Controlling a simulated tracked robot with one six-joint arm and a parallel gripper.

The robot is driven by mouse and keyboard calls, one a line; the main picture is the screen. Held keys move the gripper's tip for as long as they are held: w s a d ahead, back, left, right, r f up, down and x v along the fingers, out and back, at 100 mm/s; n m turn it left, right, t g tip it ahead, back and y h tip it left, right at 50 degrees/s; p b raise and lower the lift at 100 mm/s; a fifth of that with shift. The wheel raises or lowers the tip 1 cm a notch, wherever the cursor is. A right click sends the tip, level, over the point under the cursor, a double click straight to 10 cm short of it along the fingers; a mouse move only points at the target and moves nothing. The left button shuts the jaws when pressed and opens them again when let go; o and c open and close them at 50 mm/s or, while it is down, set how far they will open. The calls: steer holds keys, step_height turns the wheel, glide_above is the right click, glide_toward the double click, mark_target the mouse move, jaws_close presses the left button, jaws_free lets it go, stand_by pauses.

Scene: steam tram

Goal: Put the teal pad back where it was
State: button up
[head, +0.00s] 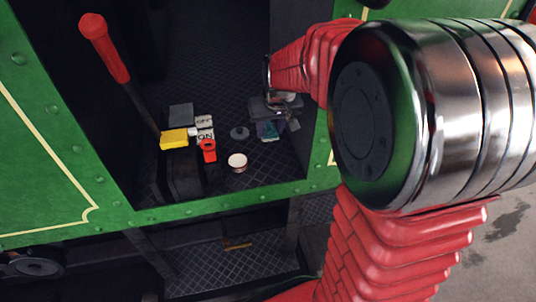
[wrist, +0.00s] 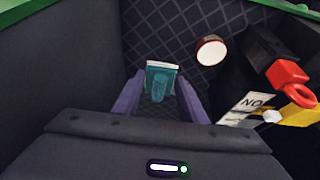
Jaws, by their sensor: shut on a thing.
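The teal pad (wrist: 160,84) is between the two purple fingers of my gripper (wrist: 160,102) in the wrist view, with a pale strip along its far edge. My gripper is shut on it. In the head view the teal pad (head: 268,131) shows small and partly hidden below my gripper (head: 270,120), near the right side of the cab opening. I cannot tell whether the pad touches the dark tread-plate floor (head: 265,172) or hangs above it.
A round white-topped tin (head: 237,162) stands on the floor left of my gripper. Further left are a red ringed piece (head: 208,150), an ON/OFF plate (head: 205,136), a yellow block (head: 174,139) and a red-handled lever (head: 105,48). The green frame (head: 200,208) edges the opening.

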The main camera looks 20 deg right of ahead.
mark_target(272, 140)
steer(key=shift+s+a, duration=0.15)
steer(key=shift+f, duration=3.1)
steer(key=shift+f, duration=1.85)
steer(key=o, duration=1)
